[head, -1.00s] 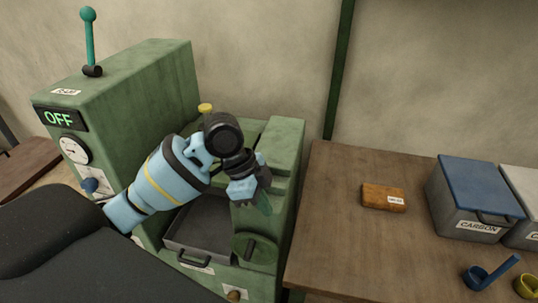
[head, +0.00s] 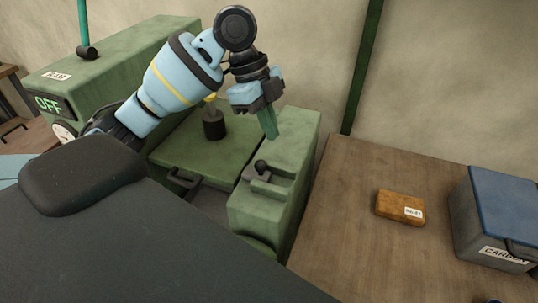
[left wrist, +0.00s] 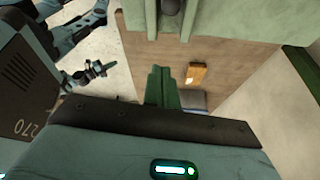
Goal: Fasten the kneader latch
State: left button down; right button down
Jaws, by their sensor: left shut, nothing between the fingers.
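The green kneader (head: 140,50) stands at left, with its display reading OFF. Its flat lid (head: 225,150) with a dark front handle lies level beside a raised green block. The latch (head: 262,170), with a round dark knob, sits in a recess on top of that block. Its knob also shows at the top of the left wrist view (left wrist: 172,7). My left gripper (head: 269,128) is shut and empty above the block, apart from the knob. Its green fingers are together in the left wrist view (left wrist: 160,86). My right gripper (left wrist: 95,70) shows small there; its jaws are unclear.
A dark post with a yellow top (head: 213,124) stands on the lid, behind the latch. A wooden table (head: 340,215) to the right bears an orange-brown block (head: 393,204) and a grey CARBON bin with a blue lid (head: 500,205). The table's near left part is clear.

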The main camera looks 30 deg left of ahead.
pick_arm(q)
send_over(269, 177)
jog(key=d, duration=0.4)
notch_tip(269, 177, down, 10)
jog(key=shift+r, duration=0.15)
jog(key=a, duration=0.2)
jog(key=shift+a, duration=0.35)
jog(key=shift+s+a+f, duration=0.1)
jog(key=shift+a+f, duration=0.1)
jog(key=shift+a, duration=0.5)
pick_arm(e)
jog(key=shift+w+r, duration=0.25)
jog(key=shift+w, duration=0.15)
